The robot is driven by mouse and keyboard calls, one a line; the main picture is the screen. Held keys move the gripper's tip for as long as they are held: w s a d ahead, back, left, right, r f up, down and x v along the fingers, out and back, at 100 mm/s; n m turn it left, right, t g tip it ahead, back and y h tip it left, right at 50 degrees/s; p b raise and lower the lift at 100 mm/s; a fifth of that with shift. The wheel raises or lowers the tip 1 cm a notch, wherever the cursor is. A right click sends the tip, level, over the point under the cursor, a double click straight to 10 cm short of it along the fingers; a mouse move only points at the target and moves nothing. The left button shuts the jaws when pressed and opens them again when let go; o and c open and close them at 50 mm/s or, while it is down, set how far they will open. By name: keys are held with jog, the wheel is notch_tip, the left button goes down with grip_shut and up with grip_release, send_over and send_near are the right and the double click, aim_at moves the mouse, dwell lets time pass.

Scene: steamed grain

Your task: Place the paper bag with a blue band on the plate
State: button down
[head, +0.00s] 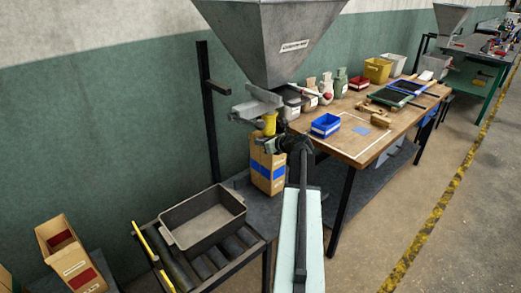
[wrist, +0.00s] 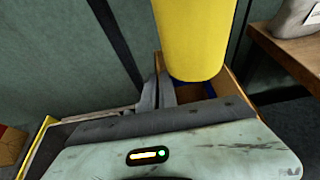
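The paper bag with a blue band (head: 267,172) stands upright and open-topped below the yellow spout (head: 270,123) of a hopper. In the wrist view the bag's brown wall and open top (wrist: 230,88) show behind the spout (wrist: 195,40), which hangs over the opening. My gripper (head: 283,146) is at the bag's upper edge. In the wrist view its grey fingers (wrist: 158,88) are close together at the bag's near left wall, with a thin strip of it between them. The bag's contents are hidden. I cannot pick out the plate for certain.
A grey tub (head: 203,222) sits on a roller stand at the lower left. Another bag with a red band (head: 72,262) stands further left. A wooden bench (head: 350,150) to the right carries a blue bin (head: 325,125) and a white-outlined area. The floor at right is clear.

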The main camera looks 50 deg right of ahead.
notch_tip(320, 180, down, 3)
jog(key=shift+f+b, duration=0.2)
jog(key=shift+b, duration=0.95)
jog(key=c, duration=1.7)
grip_release()
jog(key=shift+r, duration=0.15)
jog(key=shift+r, duration=0.1)
jog(key=p, duration=0.5)
send_near(260, 148)
jog(key=s+r, duration=0.1)
jog(key=shift+s, duration=0.5)
